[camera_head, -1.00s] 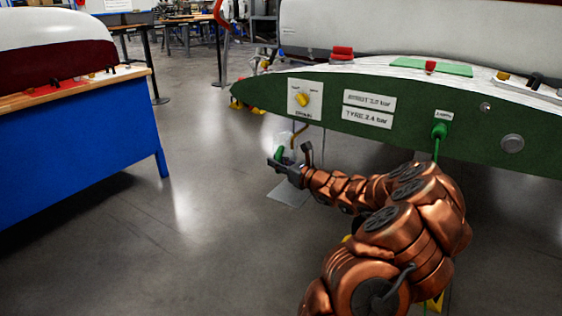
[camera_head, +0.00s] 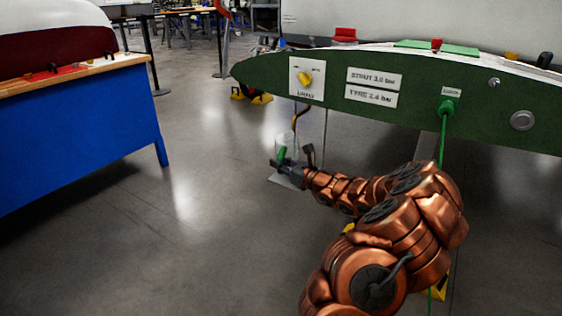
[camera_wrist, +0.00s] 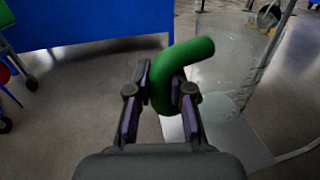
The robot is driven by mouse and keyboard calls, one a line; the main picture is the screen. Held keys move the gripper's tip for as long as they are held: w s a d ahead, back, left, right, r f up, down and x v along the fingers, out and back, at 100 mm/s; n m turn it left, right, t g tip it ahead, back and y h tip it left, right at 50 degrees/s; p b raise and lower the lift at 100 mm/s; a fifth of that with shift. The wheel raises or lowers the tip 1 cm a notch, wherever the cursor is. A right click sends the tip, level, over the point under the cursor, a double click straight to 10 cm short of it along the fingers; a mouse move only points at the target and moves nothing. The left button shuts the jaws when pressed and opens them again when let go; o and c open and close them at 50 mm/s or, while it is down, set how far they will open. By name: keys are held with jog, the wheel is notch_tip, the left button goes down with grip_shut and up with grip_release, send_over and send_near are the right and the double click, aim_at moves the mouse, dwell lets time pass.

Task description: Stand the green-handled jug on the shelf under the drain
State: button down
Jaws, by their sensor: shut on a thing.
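The clear jug (camera_head: 286,141) with a green handle (camera_head: 282,155) is in my gripper (camera_head: 292,161), below the drain panel. In the wrist view the curved green handle (camera_wrist: 180,68) sits between the fingers of my gripper (camera_wrist: 158,98), and the see-through jug body (camera_wrist: 222,75) is to its right. The jug looks about upright. The grey shelf (camera_head: 283,181) is low under the drain, just below the jug; I cannot tell whether they touch. The drain has a yellow knob (camera_head: 305,79) and a brownish hose (camera_head: 300,112) hanging close above the jug.
The green panel (camera_head: 240,75) with label plates overhangs the shelf. A green hose (camera_head: 443,140) hangs at its right. A blue workbench (camera_head: 80,130) stands at the left, with clear floor between it and the shelf.

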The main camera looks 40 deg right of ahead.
jog(key=shift+f, duration=0.25)
jog(key=c, duration=1)
grip_release()
jog(key=shift+o, duration=0.4)
jog(key=shift+o, duration=0.6)
jog(key=s+p, duration=0.3)
jog(key=s, duration=0.4)
jog(key=shift+d, duration=0.35)
